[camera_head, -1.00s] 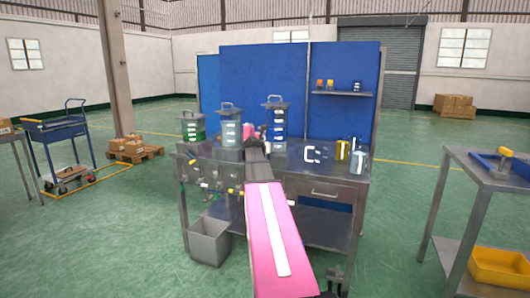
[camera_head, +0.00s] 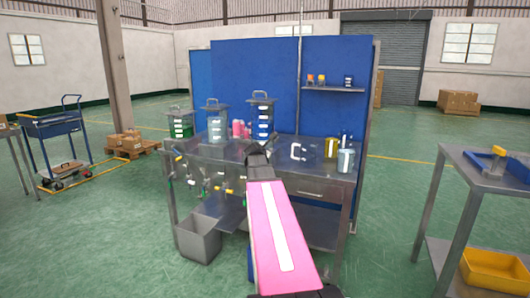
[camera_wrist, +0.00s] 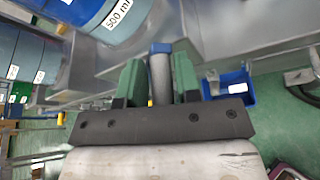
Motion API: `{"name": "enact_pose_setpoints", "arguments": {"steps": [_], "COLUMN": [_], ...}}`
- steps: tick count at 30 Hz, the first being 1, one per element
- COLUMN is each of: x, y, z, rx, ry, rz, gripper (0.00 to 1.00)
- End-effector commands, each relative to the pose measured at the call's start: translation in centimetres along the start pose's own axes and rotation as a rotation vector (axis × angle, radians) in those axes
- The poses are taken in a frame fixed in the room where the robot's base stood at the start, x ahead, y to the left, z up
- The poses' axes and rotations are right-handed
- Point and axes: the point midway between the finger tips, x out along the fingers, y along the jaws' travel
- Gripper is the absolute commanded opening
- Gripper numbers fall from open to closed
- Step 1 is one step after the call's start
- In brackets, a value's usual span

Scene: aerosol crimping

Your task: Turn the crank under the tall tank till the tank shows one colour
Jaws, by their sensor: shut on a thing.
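The tall tank (camera_head: 262,122) stands at the right of three lidded tanks on the metal bench; its side looks dark blue with white labels. In the wrist view a blue tank (camera_wrist: 78,12) with a "500 ml" label fills the upper left; the colour at its far end is hard to judge. My gripper (camera_wrist: 159,78) is shut, its green pads either side of a grey round grip with a blue end (camera_wrist: 160,62), which looks like the crank handle. The rest of the crank is hidden. In the head view my arm hides the gripper.
A grey-blue tank (camera_head: 215,125) and a green tank (camera_head: 180,128) stand to the left. Valves with coloured handles hang along the bench front above a grey bin (camera_head: 198,238). A blue bin (camera_wrist: 232,98) shows right of my gripper. Cans (camera_head: 345,160) stand at the bench's right.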

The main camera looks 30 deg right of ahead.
Motion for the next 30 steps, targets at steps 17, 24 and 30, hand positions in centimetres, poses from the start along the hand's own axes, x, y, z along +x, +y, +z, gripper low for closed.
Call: {"name": "enact_pose_setpoints", "arguments": {"steps": [17, 24, 30], "x": [0.57, 0.65, 0.61], "y": [-0.70, -0.65, -0.54], "z": [-0.69, -0.71, -0.69], "rx": [-0.019, -0.019, -0.015], "ry": [0.000, 0.001, 0.001], "rz": [-0.016, -0.016, -0.013], "gripper": [0.00, 0.00, 0.45]}}
